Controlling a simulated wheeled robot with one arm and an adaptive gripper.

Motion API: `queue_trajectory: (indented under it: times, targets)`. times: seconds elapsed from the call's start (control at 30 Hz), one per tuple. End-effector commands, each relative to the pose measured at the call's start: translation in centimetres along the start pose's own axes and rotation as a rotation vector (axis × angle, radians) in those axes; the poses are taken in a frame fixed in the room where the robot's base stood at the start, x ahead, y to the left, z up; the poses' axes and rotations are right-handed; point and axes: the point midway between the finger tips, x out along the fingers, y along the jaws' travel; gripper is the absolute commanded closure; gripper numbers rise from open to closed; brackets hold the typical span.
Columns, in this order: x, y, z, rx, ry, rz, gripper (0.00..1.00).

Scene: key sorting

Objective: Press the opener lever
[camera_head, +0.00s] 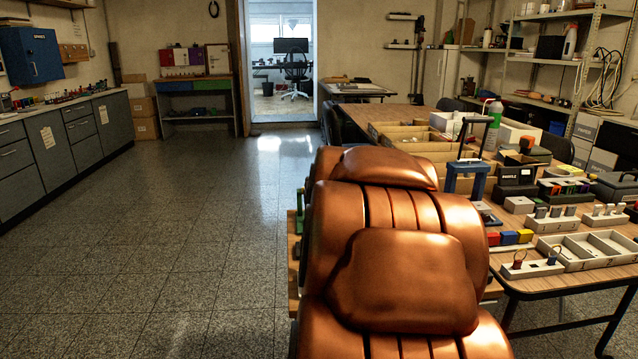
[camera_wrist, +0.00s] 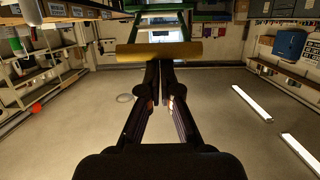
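The opener shows in the wrist view as a green frame (camera_wrist: 160,8) at the top. A yellow-brown bar (camera_wrist: 140,51) lies crosswise in front of it and looks like its lever handle. My gripper (camera_wrist: 163,68) points at the bar with its dark fingers drawn together. The tips overlap the bar's lower edge in the picture; I cannot tell whether they touch it. Nothing shows between the fingers. In the head view only a small green part (camera_head: 299,222) shows at the left bench edge. My gripper is hidden there behind large copper-brown rounded forms.
At right, a table (camera_head: 560,282) carries a compartment tray (camera_head: 590,262), small coloured blocks (camera_head: 509,238) and a blue press-like frame (camera_head: 467,180). Cabinets (camera_head: 60,150) line the left wall. The tiled floor (camera_head: 190,235) between is clear. The wrist view appears upside down, with ceiling lights (camera_wrist: 252,103).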

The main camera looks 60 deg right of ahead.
Motion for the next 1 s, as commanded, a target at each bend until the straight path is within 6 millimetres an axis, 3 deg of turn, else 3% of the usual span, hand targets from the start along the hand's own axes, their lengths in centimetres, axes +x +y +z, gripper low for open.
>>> queue_trajectory:
  times: [0.03, 0.4, 1.0]
  targets:
    - [0.2, -0.1, 1.5, 0.001, -0.040, -0.001, 1.00]
    - [-0.1, -0.2, -3.6, -0.001, -0.001, -0.005, 1.00]
    - [-5.8, -0.1, -2.0, 0.000, 0.010, -0.005, 1.00]
